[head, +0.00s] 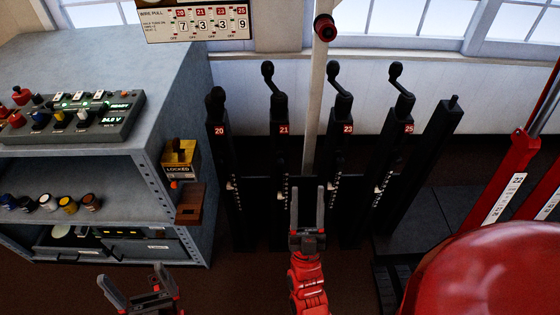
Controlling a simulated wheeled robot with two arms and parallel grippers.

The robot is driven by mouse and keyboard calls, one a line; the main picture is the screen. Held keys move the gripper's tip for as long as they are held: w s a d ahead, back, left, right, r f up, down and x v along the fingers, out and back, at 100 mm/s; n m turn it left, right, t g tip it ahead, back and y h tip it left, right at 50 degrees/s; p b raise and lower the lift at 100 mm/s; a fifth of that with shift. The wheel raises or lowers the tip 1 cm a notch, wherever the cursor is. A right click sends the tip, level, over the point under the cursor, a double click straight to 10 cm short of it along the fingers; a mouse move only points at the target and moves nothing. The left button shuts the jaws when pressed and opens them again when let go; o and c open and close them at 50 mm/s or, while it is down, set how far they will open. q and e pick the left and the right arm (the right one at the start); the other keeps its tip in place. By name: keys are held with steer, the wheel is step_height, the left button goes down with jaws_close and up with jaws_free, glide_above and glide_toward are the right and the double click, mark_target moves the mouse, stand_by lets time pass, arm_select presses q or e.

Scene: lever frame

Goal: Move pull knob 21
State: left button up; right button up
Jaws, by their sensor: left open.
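The lever post labelled 21 (281,145) stands second from the left in a row of black lever posts. Its bent black handle ends in a round knob (267,68) at the top, leaning a little left. A pale scale with a small pointer runs down its side. My left gripper (137,272) is open and empty at the lower left, well away from the levers.
Lever posts 20 (219,150), 23 (346,145) and 25 (405,145) flank post 21. A "Wire pull" sign (197,22) hangs above. A grey shelf unit (130,160) with a control box (75,112) fills the left.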

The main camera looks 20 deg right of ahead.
steer(key=shift+o, duration=0.6)
steer(key=w+d+f+g, duration=0.2)
steer(key=w+f+g, duration=0.4)
steer(key=w+f, duration=0.1)
steer(key=shift+w+d+f+p, duration=0.2)
steer(key=shift+f+p, duration=0.1)
steer(key=shift+f, duration=0.1)
steer(key=n+g+y, duration=0.4)
steer(key=g, duration=0.1)
glide_toward(279, 165)
steer(key=p+x, duration=0.2)
steer(key=x, duration=0.9)
steer(key=shift+p, duration=0.3)
steer(key=shift+w+d, duration=0.35)
steer(key=shift+w, duration=0.2)
jaws_close()
